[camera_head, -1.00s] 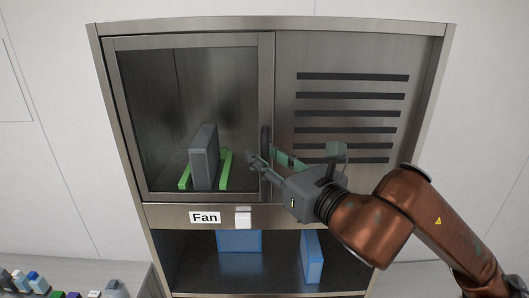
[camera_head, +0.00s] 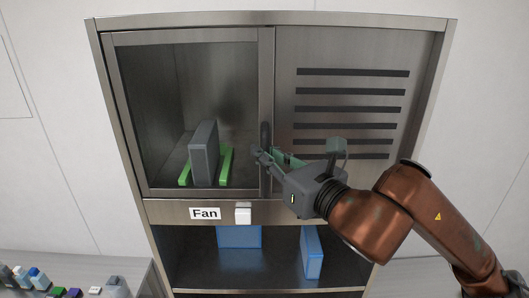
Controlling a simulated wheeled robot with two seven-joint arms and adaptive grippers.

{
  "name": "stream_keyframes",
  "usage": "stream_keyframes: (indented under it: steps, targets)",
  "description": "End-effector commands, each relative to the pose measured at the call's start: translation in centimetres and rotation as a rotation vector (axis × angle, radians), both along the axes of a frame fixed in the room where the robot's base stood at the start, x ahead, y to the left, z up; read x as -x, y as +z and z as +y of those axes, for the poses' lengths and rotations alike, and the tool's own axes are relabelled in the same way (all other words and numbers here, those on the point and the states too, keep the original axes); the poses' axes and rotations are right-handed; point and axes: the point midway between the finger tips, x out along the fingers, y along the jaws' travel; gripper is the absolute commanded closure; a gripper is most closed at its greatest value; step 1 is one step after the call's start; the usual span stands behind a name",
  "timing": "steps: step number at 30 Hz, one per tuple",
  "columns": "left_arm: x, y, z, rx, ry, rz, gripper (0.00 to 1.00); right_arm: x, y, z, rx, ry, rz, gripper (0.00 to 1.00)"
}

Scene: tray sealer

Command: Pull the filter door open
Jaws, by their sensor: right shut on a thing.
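The filter door (camera_head: 198,40) is a glass panel in a metal frame on the left of the steel cabinet, and it looks closed. Its dark upright handle (camera_head: 265,138) is on the right side of its frame. My right gripper (camera_head: 264,157) is at the handle's lower part, its fingers shut on it; the fingers partly hide the handle. Behind the glass a grey filter block (camera_head: 204,153) stands upright between green rails (camera_head: 226,165). My left gripper is not in view.
A vented panel (camera_head: 352,109) is right of the door. Below are a "Fan" label (camera_head: 205,213), a white switch (camera_head: 243,214) and an open shelf with blue boxes (camera_head: 312,254). Small items (camera_head: 72,292) lie on a counter at lower left.

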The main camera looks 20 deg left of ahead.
Motion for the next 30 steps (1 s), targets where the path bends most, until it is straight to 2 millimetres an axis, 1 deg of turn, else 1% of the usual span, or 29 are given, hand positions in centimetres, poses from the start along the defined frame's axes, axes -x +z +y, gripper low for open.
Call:
stream_keyframes:
  steps: [7,11,14,17,21,27,30]
  targets:
    - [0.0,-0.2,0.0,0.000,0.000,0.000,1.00,-0.1,0.0,-0.3,-0.001,-0.001,-0.001,1.00]
    - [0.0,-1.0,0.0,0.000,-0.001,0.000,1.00,-0.6,-0.1,-1.7,-0.004,-0.004,0.000,1.00]
    - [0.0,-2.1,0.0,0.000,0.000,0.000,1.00,-1.2,-0.3,-3.6,-0.004,-0.007,0.000,1.00]
    - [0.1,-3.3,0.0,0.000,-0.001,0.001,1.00,-2.0,-0.5,-6.2,-0.004,-0.009,0.002,1.00]
    - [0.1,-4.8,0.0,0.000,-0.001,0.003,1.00,-3.2,-0.4,-10.5,-0.005,-0.011,0.001,1.00]
    - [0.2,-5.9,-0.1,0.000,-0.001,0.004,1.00,-4.8,-0.3,-16.2,-0.003,-0.008,0.002,1.00]
    - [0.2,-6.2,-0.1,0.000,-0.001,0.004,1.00,-5.5,-0.2,-18.6,-0.003,-0.006,0.002,1.00]
